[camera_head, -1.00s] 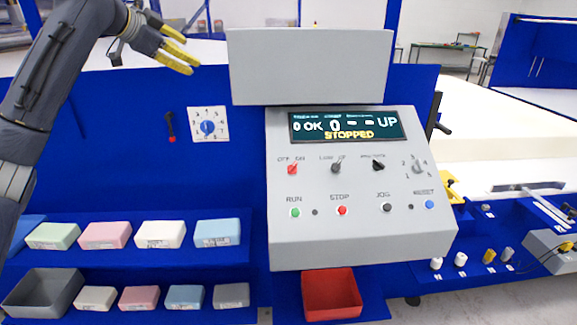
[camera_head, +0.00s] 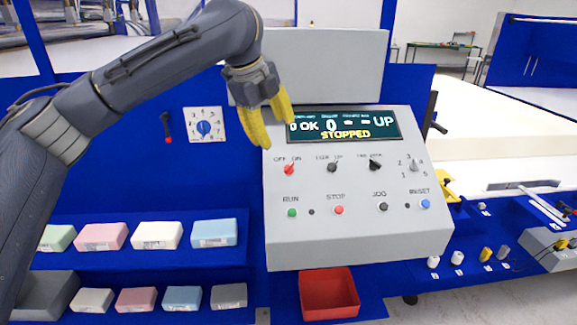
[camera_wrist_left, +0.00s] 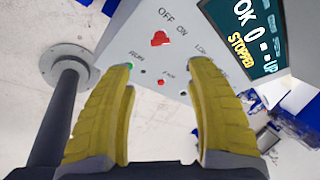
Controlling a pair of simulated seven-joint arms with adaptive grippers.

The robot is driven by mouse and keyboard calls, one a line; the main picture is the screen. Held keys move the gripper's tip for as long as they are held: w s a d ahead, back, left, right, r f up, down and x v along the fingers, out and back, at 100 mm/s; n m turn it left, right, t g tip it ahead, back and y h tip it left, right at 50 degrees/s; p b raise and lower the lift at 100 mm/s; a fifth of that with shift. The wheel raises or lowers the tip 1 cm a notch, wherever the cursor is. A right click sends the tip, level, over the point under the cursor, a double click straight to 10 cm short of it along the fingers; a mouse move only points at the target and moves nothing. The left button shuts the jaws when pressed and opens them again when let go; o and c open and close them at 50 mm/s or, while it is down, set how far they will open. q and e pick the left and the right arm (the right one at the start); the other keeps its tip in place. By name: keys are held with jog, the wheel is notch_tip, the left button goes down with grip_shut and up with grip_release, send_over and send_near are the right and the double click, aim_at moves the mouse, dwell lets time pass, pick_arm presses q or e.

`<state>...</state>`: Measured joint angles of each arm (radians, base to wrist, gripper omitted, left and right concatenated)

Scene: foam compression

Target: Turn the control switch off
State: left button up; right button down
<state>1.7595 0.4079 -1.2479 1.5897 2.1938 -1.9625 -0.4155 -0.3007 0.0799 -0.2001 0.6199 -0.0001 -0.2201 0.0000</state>
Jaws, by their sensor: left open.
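The control switch (camera_head: 289,169) is a red knob under the "OFF ON" label on the grey sloped control panel (camera_head: 350,240). It also shows in the left wrist view (camera_wrist_left: 160,39), beyond and between the fingertips. My left gripper (camera_head: 268,128) has yellow fingers, points down and hangs in front of the panel's upper left, above the red switch and apart from it. In the left wrist view its fingers (camera_wrist_left: 162,80) are spread with nothing between them. The display (camera_head: 345,125) reads "STOPPED"; the gripper covers its left edge. My right gripper is not in view.
Two more knobs (camera_head: 332,167) and (camera_head: 374,166) sit right of the red switch. Below are a green RUN button (camera_head: 292,212), red STOP button (camera_head: 339,210) and blue RESET button (camera_head: 425,203). Foam blocks (camera_head: 157,235) lie on shelves at left; a red bin (camera_head: 329,292) stands below.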

aim_at(289, 168)
pick_arm(q)
jog(key=x, duration=1.3)
jog(key=shift+d+f, duration=0.1)
jog(key=shift+f, duration=0.1)
jog(key=shift+o, duration=0.2)
grip_shut()
